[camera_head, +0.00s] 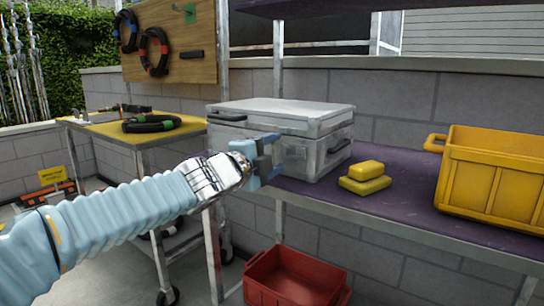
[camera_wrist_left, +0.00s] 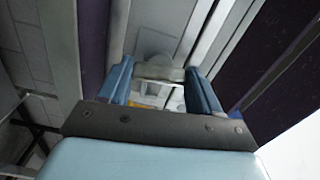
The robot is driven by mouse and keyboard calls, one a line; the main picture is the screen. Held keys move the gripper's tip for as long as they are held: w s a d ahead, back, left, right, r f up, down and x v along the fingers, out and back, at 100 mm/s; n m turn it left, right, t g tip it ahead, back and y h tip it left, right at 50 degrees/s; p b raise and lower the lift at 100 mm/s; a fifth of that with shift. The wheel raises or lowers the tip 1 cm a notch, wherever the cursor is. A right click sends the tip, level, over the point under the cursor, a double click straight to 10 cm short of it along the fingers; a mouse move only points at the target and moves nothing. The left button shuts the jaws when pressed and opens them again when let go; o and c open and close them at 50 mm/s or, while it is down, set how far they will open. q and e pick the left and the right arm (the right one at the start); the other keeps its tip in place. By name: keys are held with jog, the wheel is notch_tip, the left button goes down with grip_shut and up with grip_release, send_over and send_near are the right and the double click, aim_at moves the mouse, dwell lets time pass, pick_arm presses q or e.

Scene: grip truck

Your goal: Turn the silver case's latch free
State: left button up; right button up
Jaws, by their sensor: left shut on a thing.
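The silver case (camera_head: 325,125) sits on the purple-topped bench with its lid down. My left gripper (camera_head: 274,156) is at the case's front face. In the left wrist view, the left gripper's blue fingers (camera_wrist_left: 160,85) are closed on a pale latch (camera_wrist_left: 158,72) on the case front. The head view hides most of the latch behind the fingers. My right gripper is in neither view.
Yellow blocks (camera_head: 366,178) lie right of the case on the purple bench top (camera_head: 405,205). A yellow crate (camera_head: 490,180) stands further right. A red bin (camera_head: 290,280) is below. A yellow-topped cart (camera_head: 88,124) with a coiled cable (camera_head: 150,123) stands left.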

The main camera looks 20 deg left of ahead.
pick_arm(q)
jog(key=shift+f+m, duration=0.1)
jog(key=shift+m, duration=0.5)
jog(key=o, duration=1.1)
jog(key=shift+c, duration=0.2)
jog(key=p+v, duration=0.3)
jog(key=v, duration=1)
jog(key=shift+s+p, duration=0.35)
